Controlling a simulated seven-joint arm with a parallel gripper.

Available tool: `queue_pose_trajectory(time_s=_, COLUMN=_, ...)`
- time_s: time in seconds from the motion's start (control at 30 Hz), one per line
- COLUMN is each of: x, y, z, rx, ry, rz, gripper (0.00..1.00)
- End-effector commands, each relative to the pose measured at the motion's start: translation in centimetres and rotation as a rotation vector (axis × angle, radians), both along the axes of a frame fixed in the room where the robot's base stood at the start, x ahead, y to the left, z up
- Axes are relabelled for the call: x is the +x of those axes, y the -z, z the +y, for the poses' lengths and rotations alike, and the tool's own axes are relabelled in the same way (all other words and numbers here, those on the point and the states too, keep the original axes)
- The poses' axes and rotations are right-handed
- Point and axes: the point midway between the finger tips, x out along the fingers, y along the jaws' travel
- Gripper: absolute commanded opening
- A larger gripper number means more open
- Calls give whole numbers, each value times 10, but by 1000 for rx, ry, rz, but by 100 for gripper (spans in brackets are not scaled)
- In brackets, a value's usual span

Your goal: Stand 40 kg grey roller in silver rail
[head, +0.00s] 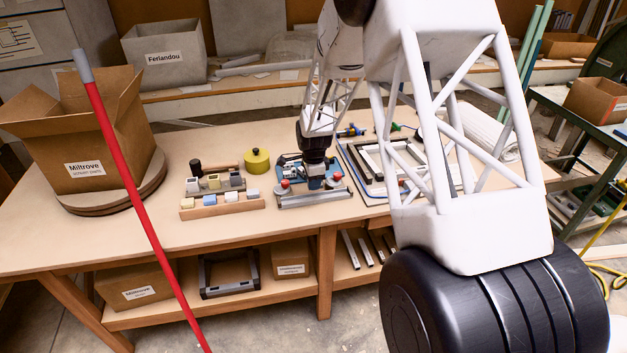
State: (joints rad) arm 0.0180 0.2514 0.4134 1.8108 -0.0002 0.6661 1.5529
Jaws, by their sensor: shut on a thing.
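My gripper (316,182) points down at the blue fixture (291,172) in the middle of the bench. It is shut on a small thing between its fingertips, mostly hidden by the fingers. I cannot tell for sure whether this is the grey roller, and I cannot read any weight marking. The silver rail (314,200) lies along the front of the blue fixture, just in front of and below my gripper. Two red knobs (282,184) (337,177) stand near the ends of the rail. Whether the held thing touches the rail is not clear.
Left of the fixture are a wooden rack (221,204) with pale blue and yellow blocks, a row of grey and yellow pieces (214,182) and a yellow round tin (256,161). A cardboard box (92,150) stands further left. A red pole (127,205) crosses in front.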

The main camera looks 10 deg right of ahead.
Motion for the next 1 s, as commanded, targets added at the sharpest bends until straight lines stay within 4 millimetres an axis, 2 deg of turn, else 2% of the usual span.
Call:
queue_pose_trajectory(time_s=0.5, x=0, y=27, z=0, rx=0, ry=0, rz=0, gripper=2)
queue_pose_trajectory(time_s=1.0, x=0, y=31, z=0, rx=0, ry=0, rz=0, gripper=2)
